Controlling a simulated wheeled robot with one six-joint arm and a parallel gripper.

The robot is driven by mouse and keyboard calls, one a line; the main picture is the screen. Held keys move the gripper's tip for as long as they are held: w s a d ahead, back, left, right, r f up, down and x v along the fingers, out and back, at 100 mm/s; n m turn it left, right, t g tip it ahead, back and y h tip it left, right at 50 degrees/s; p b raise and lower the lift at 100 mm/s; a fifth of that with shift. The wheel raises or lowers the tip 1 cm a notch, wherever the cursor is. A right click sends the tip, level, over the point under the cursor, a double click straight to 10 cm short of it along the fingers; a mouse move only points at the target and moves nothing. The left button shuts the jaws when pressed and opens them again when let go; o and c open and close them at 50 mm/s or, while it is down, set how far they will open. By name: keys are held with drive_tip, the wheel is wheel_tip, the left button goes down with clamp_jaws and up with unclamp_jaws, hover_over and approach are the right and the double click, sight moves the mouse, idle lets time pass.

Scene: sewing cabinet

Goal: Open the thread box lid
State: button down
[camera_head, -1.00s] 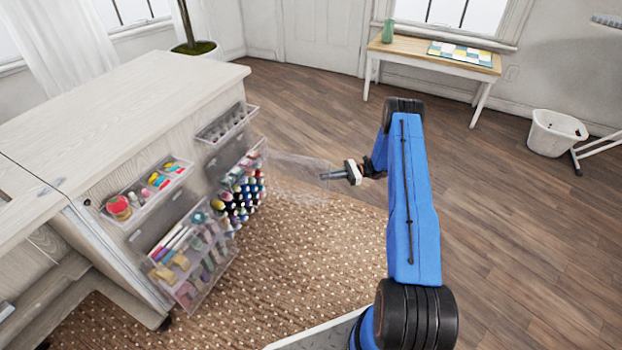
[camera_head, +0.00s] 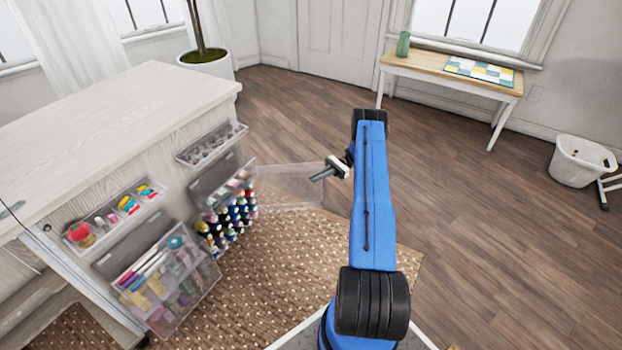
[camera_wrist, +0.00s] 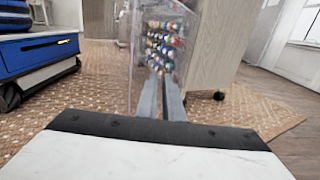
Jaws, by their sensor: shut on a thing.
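The thread box (camera_head: 228,215) hangs on the end panel of the cabinet and holds many coloured thread spools. Its clear lid (camera_head: 285,185) stands swung out to the right from the box, roughly level. My gripper (camera_head: 318,176) is at the lid's outer right edge, shut on it. In the wrist view the two grey fingers (camera_wrist: 161,100) are close together at the clear lid, with the spools (camera_wrist: 162,45) showing beyond. The exact contact at the fingertips is hard to make out.
The cabinet (camera_head: 140,110) fills the left side. Other clear boxes (camera_head: 160,280) with sewing supplies hang beside and above the thread box. A patterned rug (camera_head: 290,240) lies below. The wooden floor to the right is open, with a white basket (camera_head: 580,160) and a side table (camera_head: 440,75) further off.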

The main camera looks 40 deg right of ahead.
drive_tip(key=shift+w, duration=0.15)
drive_tip(key=c, duration=1.9)
unclamp_jaws()
drive_tip(key=shift+d, duration=0.15)
